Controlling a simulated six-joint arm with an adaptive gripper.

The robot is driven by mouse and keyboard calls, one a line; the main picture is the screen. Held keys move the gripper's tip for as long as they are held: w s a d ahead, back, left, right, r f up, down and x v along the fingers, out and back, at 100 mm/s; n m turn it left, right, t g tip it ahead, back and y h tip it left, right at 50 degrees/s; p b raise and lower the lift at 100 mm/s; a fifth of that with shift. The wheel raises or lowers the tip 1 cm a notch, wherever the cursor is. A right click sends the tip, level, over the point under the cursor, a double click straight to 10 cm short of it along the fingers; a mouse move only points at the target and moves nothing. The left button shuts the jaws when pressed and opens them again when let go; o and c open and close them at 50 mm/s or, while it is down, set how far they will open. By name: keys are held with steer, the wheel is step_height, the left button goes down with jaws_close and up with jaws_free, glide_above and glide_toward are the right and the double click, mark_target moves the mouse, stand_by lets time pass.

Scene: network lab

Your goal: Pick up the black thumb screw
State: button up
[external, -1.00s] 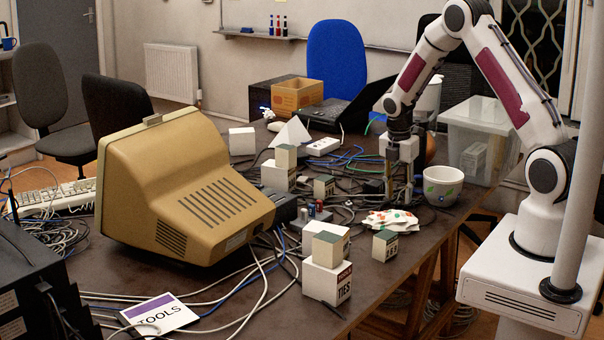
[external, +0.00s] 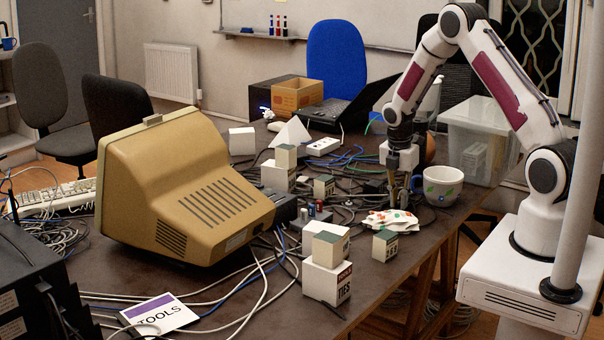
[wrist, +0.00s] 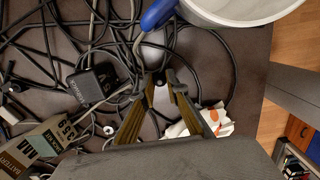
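I cannot pick out the black thumb screw for certain; dark cables and the dark table hide small black things. My gripper (external: 397,198) points down low over the table, just left of the mug and behind the crumpled patterned cloth or paper. In the wrist view my gripper (wrist: 161,77) has its two brassy fingers apart with a narrow gap. I see nothing clearly held between them. The table and dark cable show beyond the tips.
The white mug (external: 443,187) stands right of my gripper; its blue handle (wrist: 158,14) is close to the fingertips. The patterned cloth or paper (external: 390,221) lies in front. Black cables (wrist: 50,45) and a black adapter (wrist: 93,84) lie left. Small boxes (external: 385,245) stand nearer the front.

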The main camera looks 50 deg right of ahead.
mark_target(402, 203)
steer(key=shift+r, duration=0.1)
stand_by(0.3)
step_height(402, 203, up, 10)
stand_by(0.7)
stand_by(0.7)
steer(key=w+a+r+n, duration=0.2)
steer(key=w+a, duration=0.1)
steer(key=a, duration=0.6)
steer(key=w+a+r+n, duration=0.2)
steer(key=a, duration=0.8)
steer(key=s+a+r+n, duration=0.1)
steer(key=a+n, duration=0.2)
steer(key=a, duration=0.4)
steer(key=s+a+r+n+t, duration=0.1)
steer(key=s+a+r+n, duration=0.1)
steer(key=a, duration=0.6)
steer(key=shift+r+n+y, duration=0.3)
steer(key=shift+n, duration=0.4)
steer(key=shift+s, duration=0.1)
